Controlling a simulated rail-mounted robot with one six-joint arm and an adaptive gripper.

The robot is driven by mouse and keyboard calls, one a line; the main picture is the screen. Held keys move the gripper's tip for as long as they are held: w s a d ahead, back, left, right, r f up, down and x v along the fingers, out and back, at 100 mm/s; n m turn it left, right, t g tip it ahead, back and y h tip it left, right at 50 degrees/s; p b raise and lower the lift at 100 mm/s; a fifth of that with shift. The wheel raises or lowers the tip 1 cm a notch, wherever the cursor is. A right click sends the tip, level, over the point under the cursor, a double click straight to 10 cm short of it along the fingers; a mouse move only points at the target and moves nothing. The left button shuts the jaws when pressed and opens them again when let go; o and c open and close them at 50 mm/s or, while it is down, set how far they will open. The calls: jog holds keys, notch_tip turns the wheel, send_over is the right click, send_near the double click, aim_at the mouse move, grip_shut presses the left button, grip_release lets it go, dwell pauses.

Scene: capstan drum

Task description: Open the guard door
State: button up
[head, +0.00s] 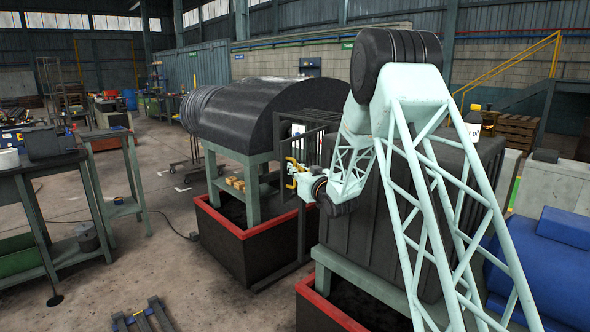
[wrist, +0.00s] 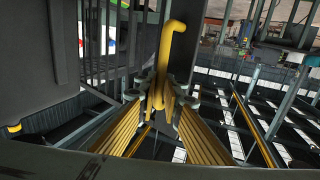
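The guard door (head: 315,138) is a dark barred panel beside the black domed drum housing in the head view. Its dark bars also show at the upper left of the wrist view (wrist: 122,45). A bent yellow handle (wrist: 172,45) stands upright in the middle of the wrist view. My gripper (wrist: 161,97) has its yellow fingers drawn together on the lower part of this handle. In the head view my gripper (head: 293,168) is at the door's near side, small and partly hidden by my arm. Whether the door is latched cannot be seen.
The domed black housing (head: 262,112) stands on a green frame over a red-rimmed pit (head: 240,232). A large dark cabinet (head: 400,205) is close to my arm. Workbenches (head: 50,170) stand at the left. Open floor (head: 165,235) lies between.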

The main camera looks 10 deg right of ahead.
jog(key=o, duration=0.4)
jog(key=shift+a, duration=0.25)
jog(key=shift+d, duration=0.1)
jog(key=shift+s+d, duration=0.15)
jog(key=shift+v, duration=5.9)
jog(key=shift+r, duration=0.15)
